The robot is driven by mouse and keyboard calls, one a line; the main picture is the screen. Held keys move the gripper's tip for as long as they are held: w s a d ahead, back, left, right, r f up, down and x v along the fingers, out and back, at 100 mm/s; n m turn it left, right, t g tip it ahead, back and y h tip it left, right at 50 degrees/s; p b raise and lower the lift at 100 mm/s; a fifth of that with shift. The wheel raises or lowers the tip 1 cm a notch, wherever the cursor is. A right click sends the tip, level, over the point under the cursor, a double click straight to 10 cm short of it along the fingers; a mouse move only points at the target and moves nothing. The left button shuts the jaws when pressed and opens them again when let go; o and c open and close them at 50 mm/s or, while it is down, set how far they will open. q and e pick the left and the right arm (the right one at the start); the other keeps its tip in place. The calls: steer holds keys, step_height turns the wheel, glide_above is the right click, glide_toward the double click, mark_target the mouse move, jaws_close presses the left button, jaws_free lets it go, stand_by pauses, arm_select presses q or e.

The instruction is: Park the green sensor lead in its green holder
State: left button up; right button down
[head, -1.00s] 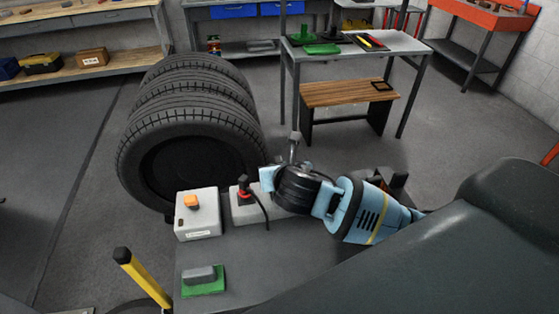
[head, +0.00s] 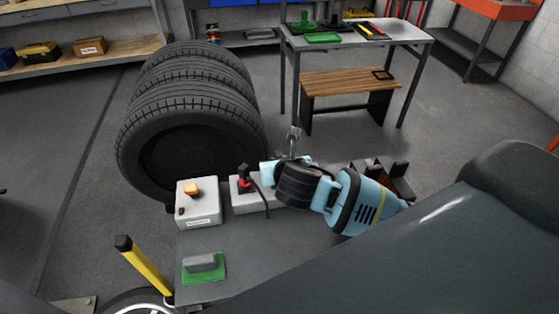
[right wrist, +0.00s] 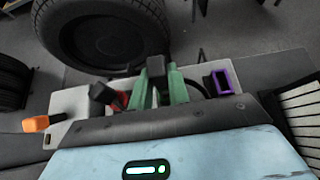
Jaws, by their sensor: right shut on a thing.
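My right gripper (head: 294,138) reaches over the bench from the right. In the right wrist view its fingers (right wrist: 158,92) are shut on a piece with a black block-shaped top (right wrist: 156,66). This appears to be the green sensor lead, though the green between the fingers is hard to part from the fingers. A black cable (right wrist: 200,88) curves beside it. I cannot pick out the green holder for certain. A green plate (head: 217,272) with a grey block on it lies at the bench's near left. My left gripper is not in view.
A grey box (head: 198,208) with an orange switch stands on the bench, beside a red plug (head: 244,184) with black cable. A purple frame (right wrist: 222,82) is right of the fingers. Stacked tires (head: 190,120) stand behind. A yellow lever (head: 148,272) rises at lower left.

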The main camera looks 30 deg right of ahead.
steer(key=shift+f, duration=1.35)
stand_by(0.3)
steer(key=c, duration=1.3)
jaws_free()
steer(key=shift+o, duration=0.2)
steer(key=v, duration=0.8)
steer(key=shift+d+f, duration=0.1)
